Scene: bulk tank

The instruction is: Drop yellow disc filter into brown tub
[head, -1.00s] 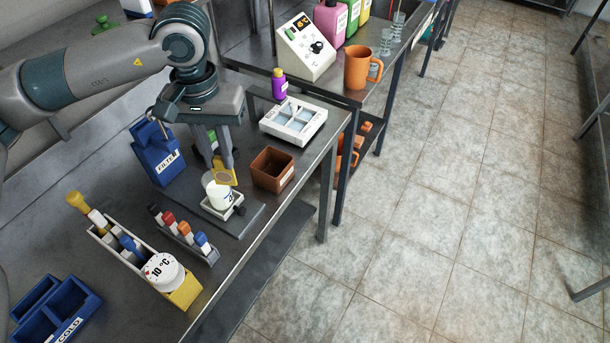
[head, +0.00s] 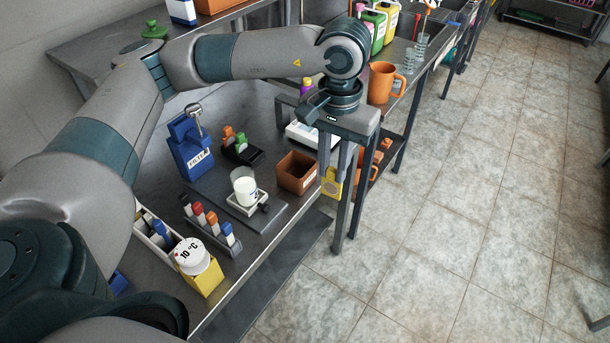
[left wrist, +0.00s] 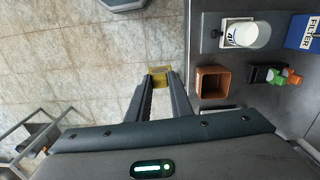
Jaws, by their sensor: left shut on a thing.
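My left gripper (head: 335,178) is shut on the yellow disc filter (head: 331,186), which hangs at its fingertips with a dark round patch showing. The brown tub (head: 293,183) stands on the bench near its front edge, just left of the gripper in the head view. In the left wrist view the filter (left wrist: 159,71) shows between the fingertips (left wrist: 160,82), over the floor and past the bench edge. There the tub (left wrist: 199,84) is to the right, open and seemingly empty, apart from the filter. My right gripper is not in view.
A white cup (head: 245,190) on a small stand is left of the tub. A blue FILTER holder (head: 190,150) and a dark rack with orange and green pieces (head: 241,152) stand behind. A white tray (head: 303,134) is partly hidden behind my gripper. An orange jug (head: 381,83) is farther back.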

